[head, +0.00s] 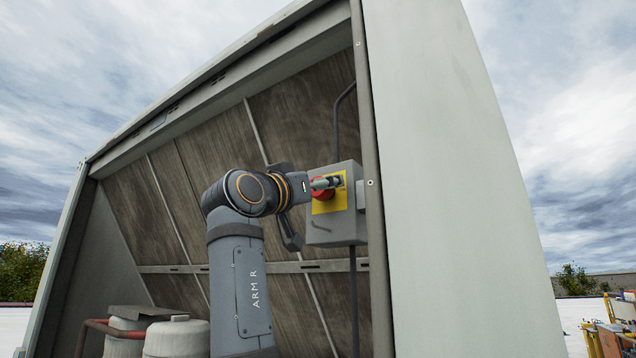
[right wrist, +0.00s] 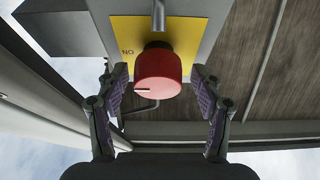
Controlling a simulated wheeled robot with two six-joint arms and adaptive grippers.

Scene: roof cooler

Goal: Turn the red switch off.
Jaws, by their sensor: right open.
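The red switch (right wrist: 158,72) is a round knob with a white line on its face, on a yellow plate (right wrist: 191,32) with a mark reading ON upside down in the right wrist view. In the head view the red switch (head: 321,195) is partly hidden by my right gripper (head: 326,183). My right gripper, in the right wrist view (right wrist: 158,84), is open, with one finger on each side of the knob and gaps between pads and knob. It holds nothing. My left gripper is in neither view.
The yellow plate is on a grey box (head: 338,232) inside the cooler housing. A side panel (head: 440,180) stands close to the right of the box. A dark conduit (head: 337,125) runs above it. Grey cylinders (head: 176,340) with red pipes stand low at left.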

